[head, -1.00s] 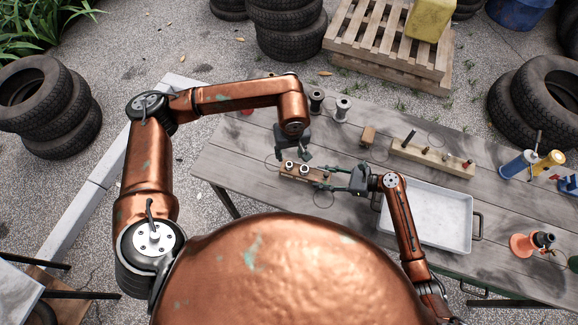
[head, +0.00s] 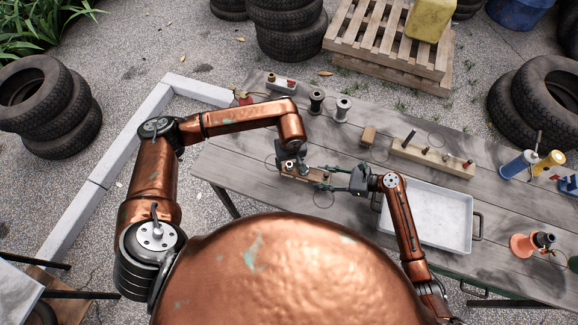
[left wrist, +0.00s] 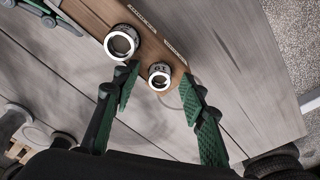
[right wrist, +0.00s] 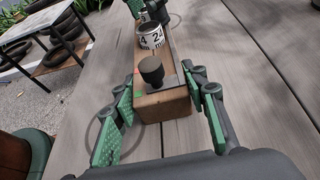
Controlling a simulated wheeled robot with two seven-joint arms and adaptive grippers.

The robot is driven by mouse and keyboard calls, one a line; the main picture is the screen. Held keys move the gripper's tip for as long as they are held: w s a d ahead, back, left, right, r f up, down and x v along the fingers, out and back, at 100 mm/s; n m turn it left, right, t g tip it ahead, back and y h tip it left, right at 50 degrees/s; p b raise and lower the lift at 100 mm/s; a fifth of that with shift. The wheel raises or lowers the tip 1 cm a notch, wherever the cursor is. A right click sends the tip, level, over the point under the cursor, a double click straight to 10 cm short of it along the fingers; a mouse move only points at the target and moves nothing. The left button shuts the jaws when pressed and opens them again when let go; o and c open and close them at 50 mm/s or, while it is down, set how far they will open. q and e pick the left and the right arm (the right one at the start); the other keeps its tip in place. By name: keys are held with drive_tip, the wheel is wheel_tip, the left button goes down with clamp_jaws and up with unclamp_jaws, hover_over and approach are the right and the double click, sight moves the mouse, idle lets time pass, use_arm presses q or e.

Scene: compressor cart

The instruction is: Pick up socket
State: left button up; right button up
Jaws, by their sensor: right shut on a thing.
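A wooden socket block (head: 319,176) lies on the table in front of me; it also shows in the left wrist view (left wrist: 150,48) and the right wrist view (right wrist: 162,106). In the left wrist view a larger silver socket (left wrist: 121,42) and a smaller socket (left wrist: 160,75) stand on it. My left gripper (left wrist: 160,95) is open, its fingers on either side of the smaller socket's near side. I cannot tell whether they touch it. My right gripper (right wrist: 165,105) is shut on the block's end, near a dark round knob (right wrist: 151,70).
A grey metal tray (head: 432,215) lies right of the block. Bottles (head: 517,165) stand at the right. Bare planks lie left of the block.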

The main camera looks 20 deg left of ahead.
sight(289, 165)
use_arm(q)
drive_tip(key=shift+c, duration=0.4)
clamp_jaws()
drive_tip(key=shift+r, duration=0.1)
use_arm(e)
drive_tip(key=o, duration=1.4)
use_arm(q)
wheel_tip(289, 165, up, 10)
use_arm(e)
drive_tip(key=shift+o, duration=0.2)
drive_tip(key=shift+d, duration=0.1)
drive_tip(key=v, duration=1.1)
drive_tip(key=shift+d+r, duration=0.1)
drive_tip(key=shift+d, duration=0.3)
